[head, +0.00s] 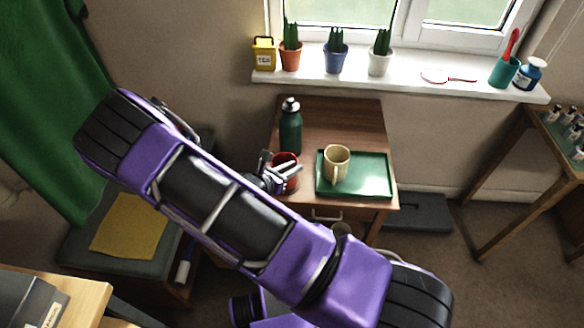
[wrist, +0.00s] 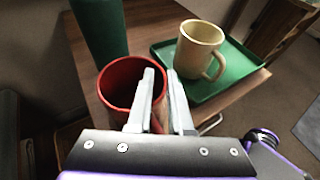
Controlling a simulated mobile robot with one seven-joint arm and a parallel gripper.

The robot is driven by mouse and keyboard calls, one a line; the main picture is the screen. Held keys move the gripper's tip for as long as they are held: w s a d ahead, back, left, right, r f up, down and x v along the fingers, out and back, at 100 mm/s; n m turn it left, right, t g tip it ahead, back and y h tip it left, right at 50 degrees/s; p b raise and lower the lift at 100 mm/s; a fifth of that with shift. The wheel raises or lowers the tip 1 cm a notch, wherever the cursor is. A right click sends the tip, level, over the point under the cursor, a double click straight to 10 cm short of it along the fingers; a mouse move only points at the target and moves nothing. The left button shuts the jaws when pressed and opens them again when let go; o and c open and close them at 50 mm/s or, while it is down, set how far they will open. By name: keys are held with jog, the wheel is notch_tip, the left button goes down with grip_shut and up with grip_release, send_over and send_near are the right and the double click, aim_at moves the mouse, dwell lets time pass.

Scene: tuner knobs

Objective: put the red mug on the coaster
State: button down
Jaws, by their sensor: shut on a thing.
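The red mug (head: 285,157) stands upright at the front left of the small wooden table, partly hidden by my gripper (head: 284,171). In the wrist view the mug (wrist: 112,82) looks empty. My gripper (wrist: 160,78) is shut on its right side, with the fingers close together, one over the rim and one outside. The handle is hidden or cannot be made out. I cannot make out a coaster in either view; my arm covers part of the scene.
A cream mug (head: 336,163) stands on a green tray (head: 372,180) to the right. A dark green bottle (head: 290,130) stands just behind the red mug. The table's back right (head: 350,115) is clear. Potted plants line the windowsill (head: 410,82).

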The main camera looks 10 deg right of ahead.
jog(key=shift+f, duration=0.1)
jog(key=c, duration=0.8)
grip_release()
jog(key=shift+r, duration=0.25)
jog(key=v, duration=1.2)
jog(key=shift+f+p, duration=0.2)
jog(key=shift+p, duration=0.1)
